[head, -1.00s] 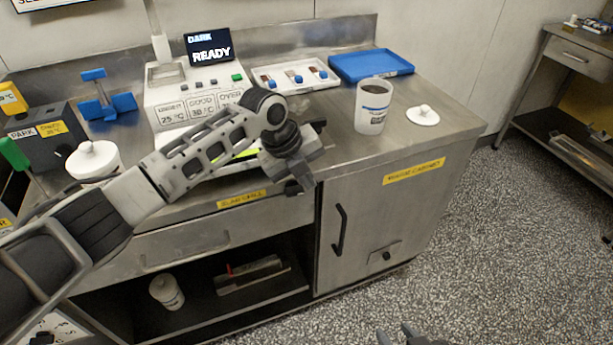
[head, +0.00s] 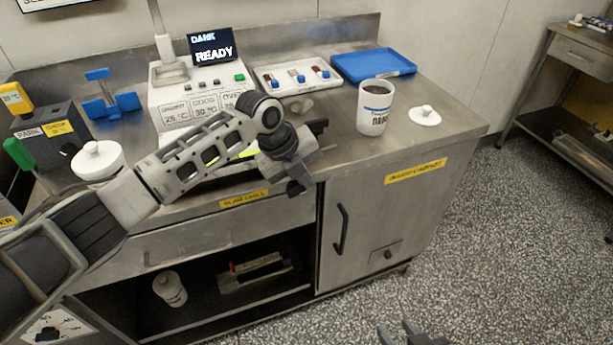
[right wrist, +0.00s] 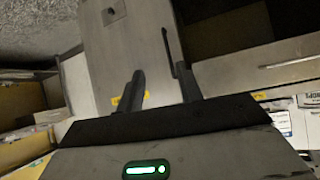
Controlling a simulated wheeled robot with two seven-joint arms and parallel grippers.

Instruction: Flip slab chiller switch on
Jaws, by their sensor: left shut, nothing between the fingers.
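The yellow label (head: 243,199), which seems to read "SLAB CHILL", is on the counter's front edge above the drawer. No switch shows clearly beside it; my left wrist and gripper cover the edge to its right. My left gripper (head: 299,186) is shut and empty, in front of that edge. A small plate with a dark knob (head: 386,253) is low on the cabinet door; I cannot tell whether it is a switch. My right gripper (head: 407,335) is at the bottom edge of the head view. In the right wrist view its fingers (right wrist: 158,88) are apart and empty.
A white machine (head: 190,95) with a "READY" screen (head: 212,47) stands on the counter. A white tray (head: 262,80), a blue tray (head: 372,66), a labelled cup (head: 375,108) and a white lid (head: 424,116) are to the right. The cabinet handle (head: 341,230) sticks out. The right floor is clear.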

